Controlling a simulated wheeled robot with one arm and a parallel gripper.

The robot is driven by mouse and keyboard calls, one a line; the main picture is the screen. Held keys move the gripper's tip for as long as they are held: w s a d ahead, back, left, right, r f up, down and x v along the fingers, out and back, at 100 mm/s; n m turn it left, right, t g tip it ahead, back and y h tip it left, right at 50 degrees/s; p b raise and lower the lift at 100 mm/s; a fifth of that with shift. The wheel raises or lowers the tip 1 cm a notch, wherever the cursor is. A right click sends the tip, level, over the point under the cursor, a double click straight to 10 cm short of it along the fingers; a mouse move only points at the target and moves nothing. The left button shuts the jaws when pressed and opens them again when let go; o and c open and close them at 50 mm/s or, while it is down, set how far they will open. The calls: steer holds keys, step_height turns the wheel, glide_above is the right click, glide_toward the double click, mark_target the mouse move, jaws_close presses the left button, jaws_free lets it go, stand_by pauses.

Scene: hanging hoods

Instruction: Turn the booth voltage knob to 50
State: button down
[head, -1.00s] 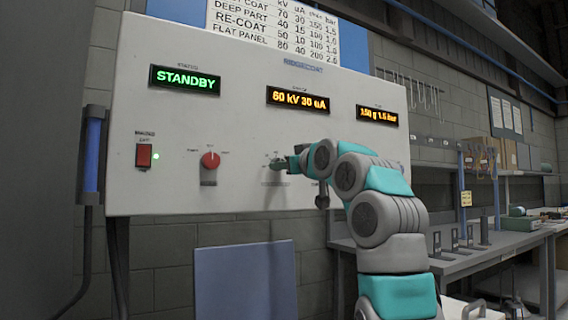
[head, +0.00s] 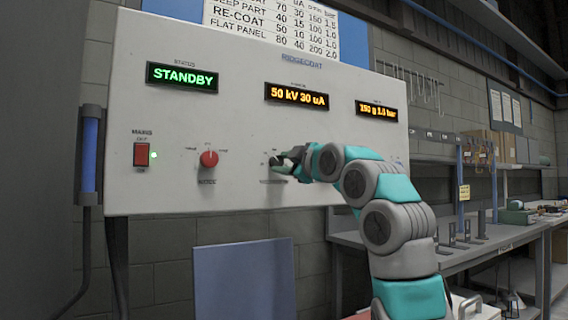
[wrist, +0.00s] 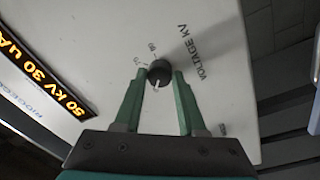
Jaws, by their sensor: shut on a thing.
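The voltage knob (wrist: 159,73) is a small dark round knob on the pale panel, labelled "VOLTAGE KV" in the wrist view. My gripper (wrist: 160,80) has its two green fingers on either side of the knob and is shut on it. In the head view my gripper (head: 284,163) is at the panel and mostly hides the knob. The middle display (head: 296,95) reads "50 kV 30 uA"; it also shows in the wrist view (wrist: 42,72). The status display (head: 182,76) reads "STANDBY" in green.
The right display (head: 377,111) is amber. A settings chart (head: 270,28) hangs above the panel. A workbench (head: 470,250) stands at the right.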

steer(key=shift+r+n, duration=0.1)
steer(key=shift+n, duration=0.4)
steer(key=shift+c, duration=2.4)
jaws_free()
steer(key=shift+s, duration=0.1)
steer(key=b+v, duration=0.1)
steer(key=v, duration=0.6)
steer(key=shift+s+d+b, duration=0.2)
steer(key=shift+d+b, duration=0.05)
steer(key=shift+b, duration=0.15)
